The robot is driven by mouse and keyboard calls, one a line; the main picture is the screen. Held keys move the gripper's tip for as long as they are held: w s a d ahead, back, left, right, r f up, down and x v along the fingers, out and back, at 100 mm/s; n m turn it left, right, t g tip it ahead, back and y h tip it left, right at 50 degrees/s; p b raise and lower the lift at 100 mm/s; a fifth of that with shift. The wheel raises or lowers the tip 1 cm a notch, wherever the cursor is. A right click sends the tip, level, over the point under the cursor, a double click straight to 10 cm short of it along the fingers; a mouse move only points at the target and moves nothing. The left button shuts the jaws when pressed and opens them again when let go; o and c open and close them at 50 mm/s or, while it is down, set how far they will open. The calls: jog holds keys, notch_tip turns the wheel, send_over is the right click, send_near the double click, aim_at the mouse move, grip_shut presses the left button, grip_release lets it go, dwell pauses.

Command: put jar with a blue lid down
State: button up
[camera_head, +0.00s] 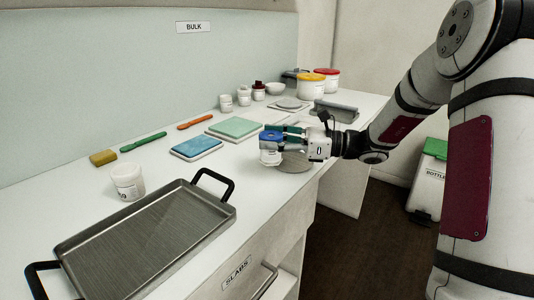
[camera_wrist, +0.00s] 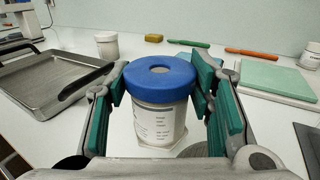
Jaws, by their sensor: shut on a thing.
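The jar with a blue lid (camera_wrist: 159,118) is upright between the green-padded fingers of my gripper (camera_wrist: 162,100) in the wrist view. My gripper is shut on it, with the fingers at either side near the lid. In the head view the jar (camera_head: 270,150) hangs at the end of my gripper (camera_head: 285,138), over or near the front edge of the white counter (camera_head: 165,163). I cannot tell whether the jar's base touches the surface.
A grey metal tray (camera_head: 140,240) with black handles fills the front left of the counter. A white jar (camera_head: 127,182) stands behind it. A blue slab (camera_head: 196,146) and a green slab (camera_head: 234,127) lie left of my gripper. Red- and yellow-lidded tubs (camera_head: 312,88) stand at the back.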

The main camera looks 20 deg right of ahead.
aim_at(267, 152)
jog(key=shift+w+a, duration=0.4)
jog(key=shift+a, duration=0.05)
jog(key=shift+w+a+f+b, duration=0.15)
jog(key=shift+f+b, duration=0.5)
jog(key=shift+f, duration=1.15)
jog(key=shift+f, duration=0.2)
jog(key=o, duration=1.2)
jog(key=shift+r, duration=0.1)
